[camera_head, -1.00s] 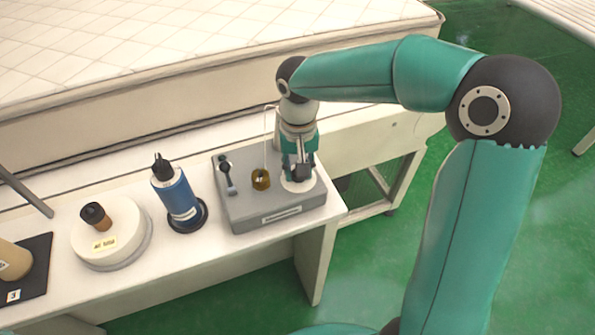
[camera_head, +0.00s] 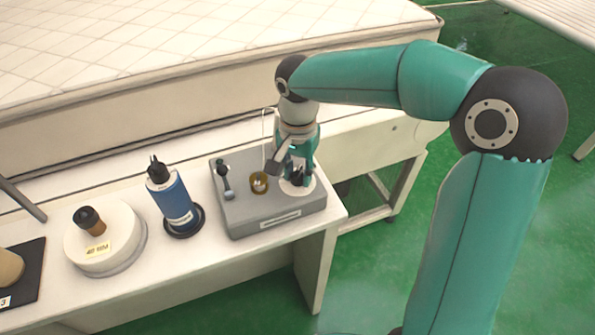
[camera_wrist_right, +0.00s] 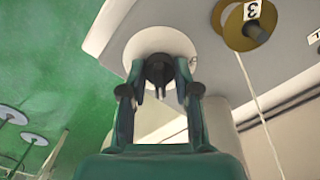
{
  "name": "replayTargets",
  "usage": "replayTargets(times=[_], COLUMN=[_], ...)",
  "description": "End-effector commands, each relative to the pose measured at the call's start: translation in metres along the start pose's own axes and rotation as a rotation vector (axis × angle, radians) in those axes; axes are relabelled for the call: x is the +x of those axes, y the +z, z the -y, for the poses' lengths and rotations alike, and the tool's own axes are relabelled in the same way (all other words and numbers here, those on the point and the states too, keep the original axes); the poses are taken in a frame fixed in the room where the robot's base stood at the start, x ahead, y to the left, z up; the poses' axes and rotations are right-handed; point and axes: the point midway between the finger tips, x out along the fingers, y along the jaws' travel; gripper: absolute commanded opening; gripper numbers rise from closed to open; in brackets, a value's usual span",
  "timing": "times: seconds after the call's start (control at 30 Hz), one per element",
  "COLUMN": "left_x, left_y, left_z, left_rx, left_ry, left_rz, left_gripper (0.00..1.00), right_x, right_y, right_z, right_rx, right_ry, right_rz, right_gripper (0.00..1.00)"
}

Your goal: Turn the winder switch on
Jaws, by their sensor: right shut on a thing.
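The grey winder box (camera_head: 240,217) sits at the right end of the white bench. On its top are a small lever (camera_head: 226,182) at the left, a brass spool (camera_head: 259,183) in the middle and a round white disc (camera_head: 306,190) at the right. My right gripper (camera_head: 297,176) points down over the white disc. In the right wrist view the gripper (camera_wrist_right: 160,88) has its fingers closed around a dark knob (camera_wrist_right: 158,66) on the white disc (camera_wrist_right: 138,45). The fingers hide part of the knob. My left gripper is out of view.
A blue bottle (camera_head: 175,200) on a black base stands left of the box. Further left is a white round block with a brown-black knob (camera_head: 90,220). A thin upright wire (camera_head: 264,135) rises beside my right gripper. A quilted mattress (camera_head: 200,50) lies behind.

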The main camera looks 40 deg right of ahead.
Motion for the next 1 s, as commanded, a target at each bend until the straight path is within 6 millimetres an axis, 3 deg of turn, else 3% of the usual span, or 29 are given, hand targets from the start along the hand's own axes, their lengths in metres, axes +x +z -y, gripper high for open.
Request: replayTargets(times=[0.27, 0.3, 0.43, 0.77, 1.0], left_x=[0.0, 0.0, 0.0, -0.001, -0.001], left_y=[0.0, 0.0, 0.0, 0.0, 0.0], left_z=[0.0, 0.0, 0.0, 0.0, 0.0], left_rx=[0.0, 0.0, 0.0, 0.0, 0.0], left_ry=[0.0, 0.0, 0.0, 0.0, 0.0], left_rz=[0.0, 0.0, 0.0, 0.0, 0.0], left_gripper=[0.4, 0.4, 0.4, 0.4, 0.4], right_x=[-0.002, -0.002, -0.001, -0.002, -0.026], right_y=[-0.001, -0.001, 0.0, 0.0, 0.0], right_z=[0.001, 0.001, 0.001, 0.001, 0.002], right_rx=[0.002, 0.002, 0.001, -0.001, -0.002], right_ry=[-0.006, -0.006, -0.005, -0.002, -0.005], right_rz=[-0.003, -0.003, -0.002, -0.001, -0.003], right_gripper=[0.0, 0.34, 0.56, 0.56, 0.56])
